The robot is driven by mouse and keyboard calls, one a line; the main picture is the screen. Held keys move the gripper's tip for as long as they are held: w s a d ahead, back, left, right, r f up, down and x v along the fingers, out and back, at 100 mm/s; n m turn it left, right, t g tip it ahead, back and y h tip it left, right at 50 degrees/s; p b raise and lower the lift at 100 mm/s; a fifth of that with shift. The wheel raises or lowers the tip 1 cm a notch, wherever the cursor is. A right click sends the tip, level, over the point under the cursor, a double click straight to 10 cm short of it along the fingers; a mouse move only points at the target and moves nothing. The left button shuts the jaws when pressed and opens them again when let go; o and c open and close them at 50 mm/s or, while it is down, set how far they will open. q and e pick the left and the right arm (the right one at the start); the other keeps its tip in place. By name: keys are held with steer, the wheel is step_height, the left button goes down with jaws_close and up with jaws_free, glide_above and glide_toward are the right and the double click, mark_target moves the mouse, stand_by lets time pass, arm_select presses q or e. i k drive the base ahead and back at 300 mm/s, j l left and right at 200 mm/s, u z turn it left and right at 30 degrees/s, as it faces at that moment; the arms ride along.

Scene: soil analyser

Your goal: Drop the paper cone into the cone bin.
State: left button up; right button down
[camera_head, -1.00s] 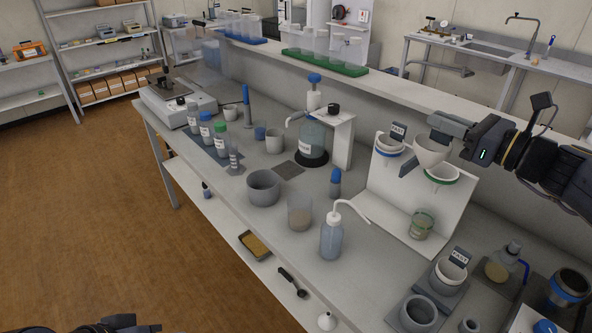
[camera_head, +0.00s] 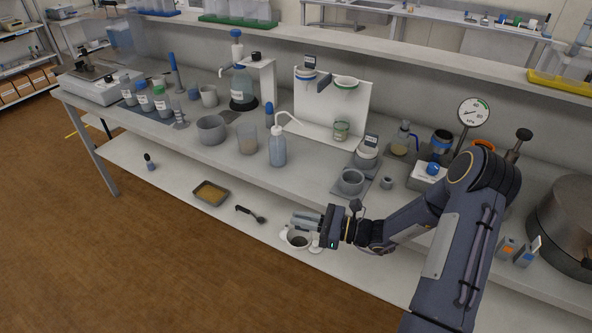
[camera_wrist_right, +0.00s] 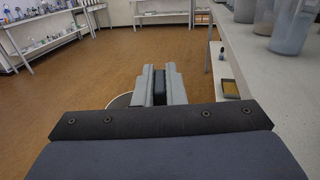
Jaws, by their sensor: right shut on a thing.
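My right gripper (camera_head: 306,221) is shut on the rim of the white paper cone (camera_head: 296,242), which hangs in front of the bench's front edge, above the lower shelf. The cone's mouth faces up and looks dark inside. In the right wrist view the gripper's fingers (camera_wrist_right: 159,88) are close together, and part of the cone's pale rim (camera_wrist_right: 119,101) shows to their left. The fingers and wrist hide the rest of it. I cannot make out a cone bin in either view. My left gripper is not in view.
The bench (camera_head: 225,152) carries a wash bottle (camera_head: 277,148), a grey pot (camera_head: 211,130) and a white funnel stand (camera_head: 312,106). The lower shelf (camera_head: 170,180) holds a tray (camera_head: 210,193) and a spoon (camera_head: 250,213). The brown floor (camera_head: 130,270) in front is open.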

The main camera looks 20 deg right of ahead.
mark_target(212, 143)
steer(key=i+j+z, duration=0.3)
steer(key=j, duration=0.3)
steer(key=i+j+z, duration=0.3)
steer(key=j, duration=0.4)
steer(key=i+j+z, duration=0.15)
steer(key=j, duration=0.25)
